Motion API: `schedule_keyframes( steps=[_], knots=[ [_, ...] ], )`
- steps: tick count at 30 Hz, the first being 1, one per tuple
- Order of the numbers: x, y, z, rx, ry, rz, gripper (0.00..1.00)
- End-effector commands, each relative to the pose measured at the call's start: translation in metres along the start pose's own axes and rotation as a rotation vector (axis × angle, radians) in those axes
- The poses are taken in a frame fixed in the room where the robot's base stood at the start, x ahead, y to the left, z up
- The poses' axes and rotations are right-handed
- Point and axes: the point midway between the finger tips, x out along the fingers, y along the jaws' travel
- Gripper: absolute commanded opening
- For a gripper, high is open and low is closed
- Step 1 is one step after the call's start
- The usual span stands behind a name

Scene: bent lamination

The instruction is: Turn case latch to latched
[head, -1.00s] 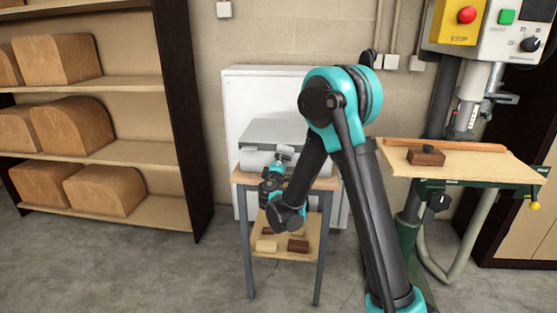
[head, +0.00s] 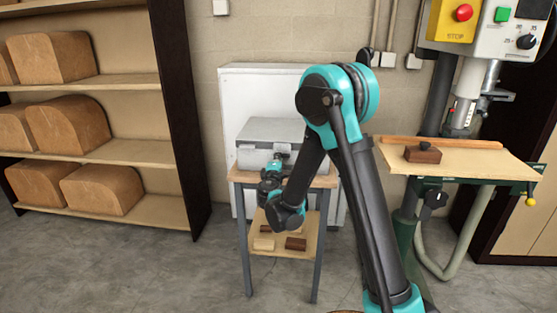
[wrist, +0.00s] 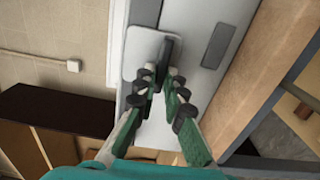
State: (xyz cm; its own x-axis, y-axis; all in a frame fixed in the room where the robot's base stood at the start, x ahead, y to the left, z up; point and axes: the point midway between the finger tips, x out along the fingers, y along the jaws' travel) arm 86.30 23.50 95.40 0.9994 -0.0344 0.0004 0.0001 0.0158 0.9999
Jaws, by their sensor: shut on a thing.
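The grey metal case (head: 285,129) stands on a small wooden-topped stand (head: 325,181) against the wall. In the wrist view the case (wrist: 200,20) shows close up, with a pale latch plate (wrist: 138,58) and a dark latch bar (wrist: 168,48). My gripper (wrist: 163,77) is shut on the latch, one finger on each side. In the head view my gripper (head: 280,160) is at the case front. The contact itself is partly hidden by the fingertips.
Wooden blocks lie on the stand's lower shelf (head: 262,252). A shelf unit (head: 130,150) with large wooden forms stands at left. A drill press with a wooden table (head: 480,165) stands at right. The floor in front is open.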

Motion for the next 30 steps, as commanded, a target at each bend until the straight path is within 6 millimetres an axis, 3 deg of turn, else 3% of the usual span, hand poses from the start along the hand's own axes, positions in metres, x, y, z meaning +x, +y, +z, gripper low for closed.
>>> schedule_keyframes(
  steps=[1, 6, 17, 20, 30],
  knots=[
    [-0.001, -0.001, -0.001, 0.001, 0.002, -0.001, 0.11],
    [-0.001, 0.000, 0.000, 0.001, 0.001, -0.001, 0.31],
    [-0.005, 0.000, -0.001, 0.001, 0.001, 0.000, 0.31],
    [-0.016, 0.000, -0.001, 0.001, 0.002, 0.000, 0.31],
    [-0.083, 0.000, -0.002, 0.001, 0.004, 0.000, 0.31]
  ],
)
